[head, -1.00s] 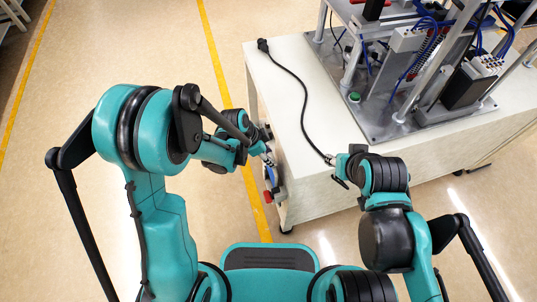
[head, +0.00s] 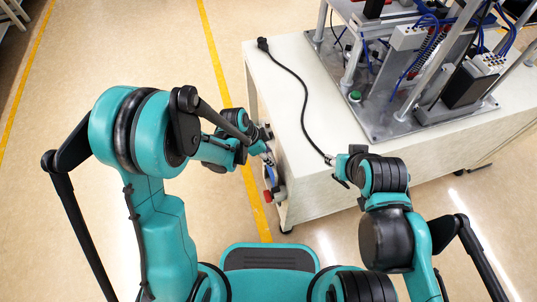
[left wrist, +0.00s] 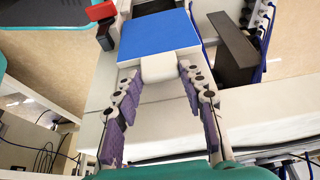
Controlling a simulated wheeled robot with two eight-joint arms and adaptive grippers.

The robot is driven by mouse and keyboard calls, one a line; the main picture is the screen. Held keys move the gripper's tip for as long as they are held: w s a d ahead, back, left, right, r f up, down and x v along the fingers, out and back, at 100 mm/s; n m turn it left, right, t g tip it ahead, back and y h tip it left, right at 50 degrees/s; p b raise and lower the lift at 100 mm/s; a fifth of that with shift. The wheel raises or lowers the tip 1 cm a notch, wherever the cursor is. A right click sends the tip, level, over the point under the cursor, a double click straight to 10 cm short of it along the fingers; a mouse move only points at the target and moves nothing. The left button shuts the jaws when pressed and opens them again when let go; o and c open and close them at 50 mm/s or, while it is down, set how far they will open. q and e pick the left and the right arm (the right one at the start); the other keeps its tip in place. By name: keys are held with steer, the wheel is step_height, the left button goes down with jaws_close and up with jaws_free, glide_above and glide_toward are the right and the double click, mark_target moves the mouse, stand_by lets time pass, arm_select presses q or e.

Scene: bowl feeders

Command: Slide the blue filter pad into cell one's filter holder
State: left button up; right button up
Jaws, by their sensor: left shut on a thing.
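The blue filter pad (left wrist: 158,37) has a flat blue face and a pale tab. It fills the top middle of the left wrist view, beyond my finger ends. My left gripper (left wrist: 160,78) is shut on it at the pale tab, with purple finger pads on both sides. In the head view my left gripper (head: 266,152) is beside the table's left end, below the top; a sliver of blue shows there. My right gripper (head: 341,174) is at the table's front edge; its fingers are too small to judge. I cannot make out cell one's filter holder with certainty.
A red-and-black part (left wrist: 102,14) is close to the pad's left corner. A black cable (head: 303,95) lies on the pale table (head: 330,100), running to near my right gripper. The machine on its metal plate (head: 385,122) occupies the table's right side. Floor at left is clear.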

arm_select(q)
steer(key=shift+f, duration=0.1)
stand_by(0.4)
steer(key=shift+f, duration=2.5)
steer(key=o, duration=1.2)
steer(key=v, duration=1.2)
steer(key=shift+r, duration=0.15)
